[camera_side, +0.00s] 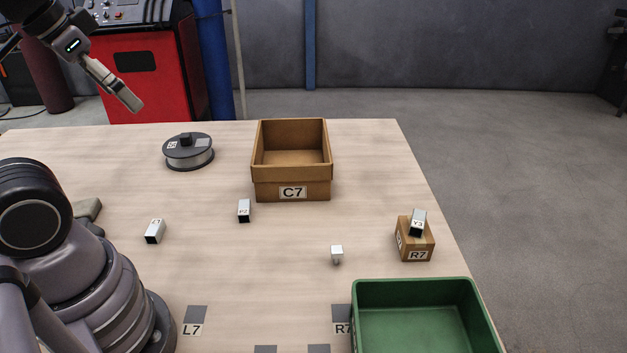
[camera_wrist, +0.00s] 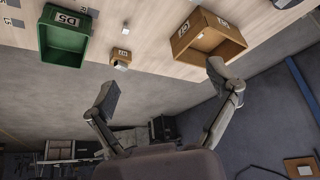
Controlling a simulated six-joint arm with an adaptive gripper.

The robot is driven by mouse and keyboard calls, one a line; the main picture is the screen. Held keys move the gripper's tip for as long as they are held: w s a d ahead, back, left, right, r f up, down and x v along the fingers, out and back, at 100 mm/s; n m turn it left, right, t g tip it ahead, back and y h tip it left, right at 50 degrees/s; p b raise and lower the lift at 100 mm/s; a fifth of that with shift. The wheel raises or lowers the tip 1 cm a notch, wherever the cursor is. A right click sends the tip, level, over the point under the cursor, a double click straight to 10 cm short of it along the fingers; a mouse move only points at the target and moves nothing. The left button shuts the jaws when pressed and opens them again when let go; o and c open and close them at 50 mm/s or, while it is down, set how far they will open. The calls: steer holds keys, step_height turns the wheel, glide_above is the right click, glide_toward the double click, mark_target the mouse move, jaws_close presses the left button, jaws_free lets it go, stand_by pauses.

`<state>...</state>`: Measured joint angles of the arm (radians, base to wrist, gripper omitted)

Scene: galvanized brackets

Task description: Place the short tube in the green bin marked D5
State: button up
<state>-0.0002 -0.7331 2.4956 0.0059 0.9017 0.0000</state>
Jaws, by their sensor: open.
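Several square metal tubes are on the table, and I cannot tell for certain which is the short one. The smallest-looking tube (camera_side: 336,254) stands near the middle front; another tube (camera_side: 244,211) is left of the C7 bin's front, and a third tube (camera_side: 155,231) is further left. One more tube (camera_side: 417,223) rests tilted on a small R7 box. The green bin (camera_side: 413,291) is at the front right; its D5 label shows in the wrist view (camera_wrist: 68,20). My gripper (camera_side: 131,101) is open and empty, high over the table's back left, apart from everything; its spread fingers show in the wrist view (camera_wrist: 161,86).
A brown C7 bin (camera_side: 292,190) stands at the back centre. A round grey spool (camera_side: 188,152) is left of it. The small brown R7 box (camera_side: 416,246) is near the right edge. Grey patches marked L7 (camera_side: 195,315) and R7 (camera_side: 341,312) lie in front. The table centre has free room.

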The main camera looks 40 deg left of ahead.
steer(key=shift+s, duration=0.1)
steer(key=c, duration=0.3)
steer(key=shift+c, duration=0.2)
steer(key=w+a+f+n+g+y, duration=0.1)
steer(key=w+a+f+n+g, duration=0.15)
steer(key=w+a+f, duration=0.4)
steer(key=n+g+h, duration=0.1)
steer(key=n+g, duration=0.2)
steer(key=n, duration=0.4)
glide_above(154, 227)
step_height(154, 227, down, 20)
steer(key=shift+m, duration=0.25)
step_height(154, 227, down, 8)
steer(key=shift+s+f, duration=0.15)
steer(key=shift+f, duration=0.05)
steer(key=shift+a+f, duration=0.1)
steer(key=shift+f, duration=2.8)
